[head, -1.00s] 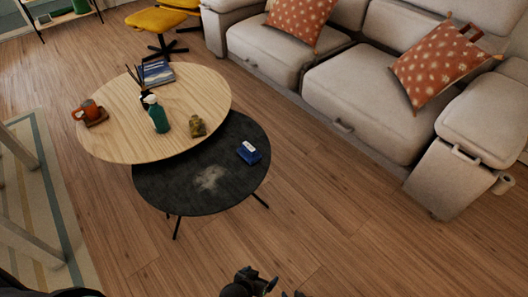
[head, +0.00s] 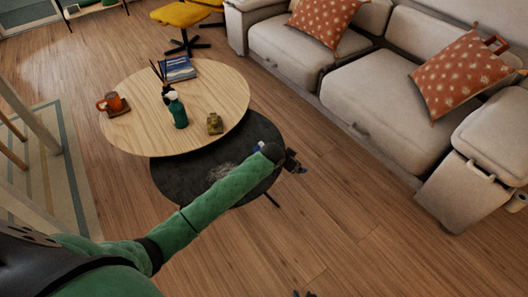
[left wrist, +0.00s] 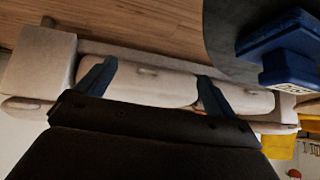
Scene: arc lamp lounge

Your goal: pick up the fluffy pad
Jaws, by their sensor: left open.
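A blue block-shaped pad (left wrist: 285,45) with a pale label sits on the dark round table (left wrist: 228,30) at the right of the left wrist view. In the head view only a sliver of the pad (head: 258,149) shows behind my left wrist. I cannot make out a fluffy surface on it. My left gripper (head: 293,161) is beyond the table's right edge, beside the pad. Its two fingers (left wrist: 155,75) are apart with nothing between them. Only dark tips of my right gripper (head: 303,294) show at the bottom edge.
A pale whitish patch (head: 222,171) lies on the dark table. The wooden table (head: 215,88) overlaps it, holding a green bottle (head: 179,112), an orange mug (head: 110,101), a small brownish jar (head: 214,124) and a book (head: 178,68). A sofa (head: 375,100) stands right; floor between is clear.

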